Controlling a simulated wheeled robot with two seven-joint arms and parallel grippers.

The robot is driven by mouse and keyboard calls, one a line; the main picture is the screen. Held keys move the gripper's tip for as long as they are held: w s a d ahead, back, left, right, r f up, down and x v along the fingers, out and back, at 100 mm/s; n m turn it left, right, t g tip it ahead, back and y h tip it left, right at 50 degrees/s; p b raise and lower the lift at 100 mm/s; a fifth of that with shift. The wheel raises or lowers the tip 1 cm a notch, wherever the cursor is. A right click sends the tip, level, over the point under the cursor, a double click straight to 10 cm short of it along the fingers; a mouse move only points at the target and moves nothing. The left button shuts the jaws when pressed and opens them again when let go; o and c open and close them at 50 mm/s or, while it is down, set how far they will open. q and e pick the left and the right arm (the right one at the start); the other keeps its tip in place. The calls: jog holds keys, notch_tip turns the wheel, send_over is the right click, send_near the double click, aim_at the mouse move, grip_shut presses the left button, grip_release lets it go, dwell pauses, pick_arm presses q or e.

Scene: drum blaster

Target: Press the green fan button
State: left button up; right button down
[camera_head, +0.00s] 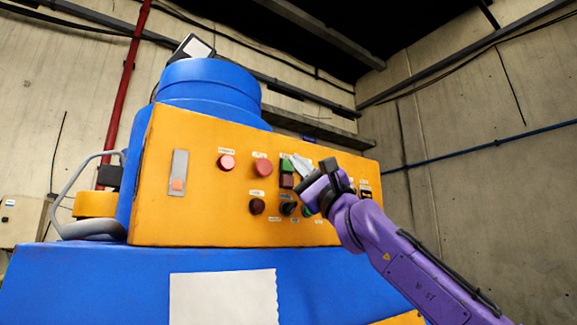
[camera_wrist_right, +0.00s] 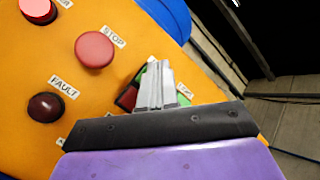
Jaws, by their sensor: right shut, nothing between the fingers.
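The green fan button (camera_head: 287,165) is the upper half of a small green-and-red switch block on the orange control panel (camera_head: 205,215). In the right wrist view a bit of the green button (camera_wrist_right: 152,68) shows beside my fingertips, with the red half (camera_wrist_right: 128,97) below left of it. My right gripper (camera_head: 301,164) is shut and empty, its silver fingers pointing at the green button from the right. In the right wrist view the fingers (camera_wrist_right: 156,85) cover most of the green part. I cannot tell whether they touch it. My left gripper is not in view.
A red STOP button (camera_wrist_right: 94,50) and a dark FAULT button (camera_wrist_right: 45,107) lie left of the switch block. A black rotary knob (camera_head: 288,209) sits just below it. A slide switch (camera_head: 178,178) is at the panel's left. Blue machine housing (camera_head: 90,285) lies under the panel.

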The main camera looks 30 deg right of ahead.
jog(key=shift+w, duration=0.65)
dwell(0.7)
jog(key=shift+s, duration=0.85)
jog(key=s, duration=0.5)
jog(key=shift+d, duration=0.2)
jog(key=shift+w, duration=0.1)
dwell(0.7)
